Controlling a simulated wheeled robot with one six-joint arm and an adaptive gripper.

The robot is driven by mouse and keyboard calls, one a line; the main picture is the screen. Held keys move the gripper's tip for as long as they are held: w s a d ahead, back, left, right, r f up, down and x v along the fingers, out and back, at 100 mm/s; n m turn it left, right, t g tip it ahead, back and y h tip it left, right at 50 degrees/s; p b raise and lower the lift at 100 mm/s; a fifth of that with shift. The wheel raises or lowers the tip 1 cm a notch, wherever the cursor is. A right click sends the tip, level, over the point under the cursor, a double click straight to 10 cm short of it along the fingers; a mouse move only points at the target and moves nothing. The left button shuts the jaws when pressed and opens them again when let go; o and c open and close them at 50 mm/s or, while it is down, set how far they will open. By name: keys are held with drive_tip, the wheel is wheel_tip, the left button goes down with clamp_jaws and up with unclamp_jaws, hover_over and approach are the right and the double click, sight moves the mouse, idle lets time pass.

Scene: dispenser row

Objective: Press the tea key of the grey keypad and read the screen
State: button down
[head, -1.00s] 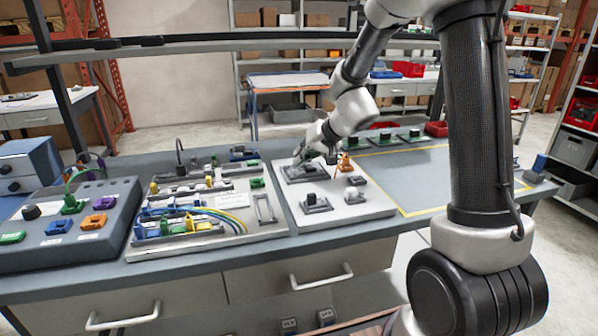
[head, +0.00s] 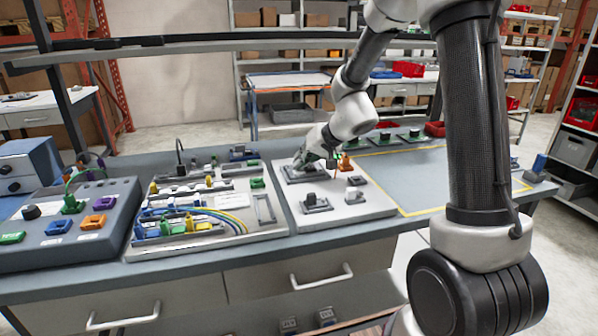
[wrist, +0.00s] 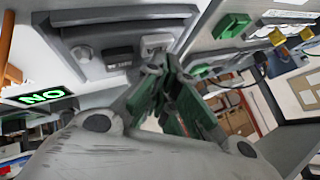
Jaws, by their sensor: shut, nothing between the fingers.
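My gripper (head: 333,168) is shut and empty over the back part of a white panel on the bench. In the wrist view its dark green fingers (wrist: 165,65) meet close to a light grey key (wrist: 157,43) on a grey unit that looks like the keypad (wrist: 140,14). Beside that key are a dark block (wrist: 117,57) and a round grey knob (wrist: 82,54). I cannot tell whether the fingertips touch the key. No tea label is legible. A dark screen (wrist: 40,95) showing green letters that look like "NO" is at the left of the wrist view.
The bench at right is clear inside yellow lines (head: 420,180).

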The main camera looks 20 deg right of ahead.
drive_tip(key=shift+f, duration=0.2)
drive_tip(key=shift+r, duration=0.15)
idle(0.3)
drive_tip(key=shift+r, duration=0.75)
drive_tip(key=shift+r, duration=2.5)
